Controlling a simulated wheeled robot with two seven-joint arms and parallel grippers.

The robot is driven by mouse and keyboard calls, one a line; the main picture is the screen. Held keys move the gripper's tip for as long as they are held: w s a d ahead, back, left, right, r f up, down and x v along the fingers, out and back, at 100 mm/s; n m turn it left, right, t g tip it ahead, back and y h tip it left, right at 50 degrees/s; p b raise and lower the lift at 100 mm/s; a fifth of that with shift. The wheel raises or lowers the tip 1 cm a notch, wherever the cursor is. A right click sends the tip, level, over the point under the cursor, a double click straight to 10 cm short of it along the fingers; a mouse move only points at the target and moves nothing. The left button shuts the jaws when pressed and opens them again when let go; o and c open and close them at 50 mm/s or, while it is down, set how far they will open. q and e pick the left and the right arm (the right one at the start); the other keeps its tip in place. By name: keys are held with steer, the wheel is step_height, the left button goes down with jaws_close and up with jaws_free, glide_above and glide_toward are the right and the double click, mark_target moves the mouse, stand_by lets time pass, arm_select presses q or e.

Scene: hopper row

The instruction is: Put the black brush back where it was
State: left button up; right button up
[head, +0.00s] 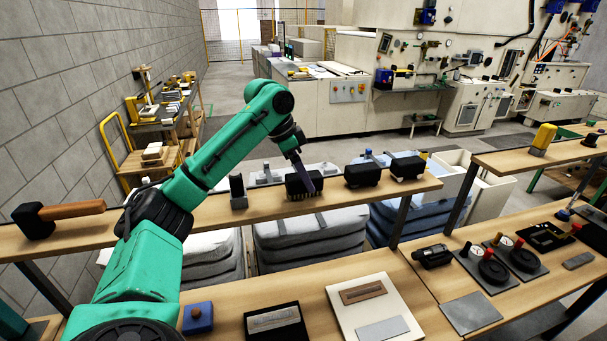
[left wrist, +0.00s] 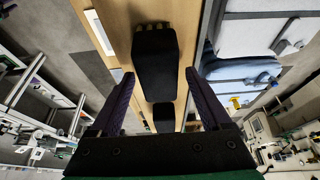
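A black brush (head: 297,186) with pale bristles along its lower edge is on the raised wooden shelf, near its middle. My left gripper (head: 307,180) is at the brush, with one purple finger showing in front of it. In the left wrist view, a black block with tan bristle tips at one end (left wrist: 154,62) lies between and beyond the fingers. Those two fingers of my left gripper (left wrist: 160,78) stand apart, with bare wood showing on both sides of the block. My right gripper is not in view.
The wooden shelf (head: 435,181) also carries black blocks to the right (head: 362,176) (head: 407,167), a dark upright piece (head: 238,192) to the left and a black-headed hammer (head: 70,211) farther left. The lower bench holds a white board (head: 398,300) and a black-framed tray (head: 250,328).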

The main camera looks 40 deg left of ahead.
mark_target(294, 177)
arm_select(q)
steer(key=shift+d, duration=0.1)
steer(key=shift+s+r, duration=0.2)
steer(key=shift+r, duration=0.25)
steer(key=b+v, duration=0.1)
steer(key=v, duration=0.5)
steer(key=shift+w, duration=0.15)
steer(key=p+v, duration=0.1)
steer(key=v, duration=0.4)
steer(key=shift+r, duration=0.15)
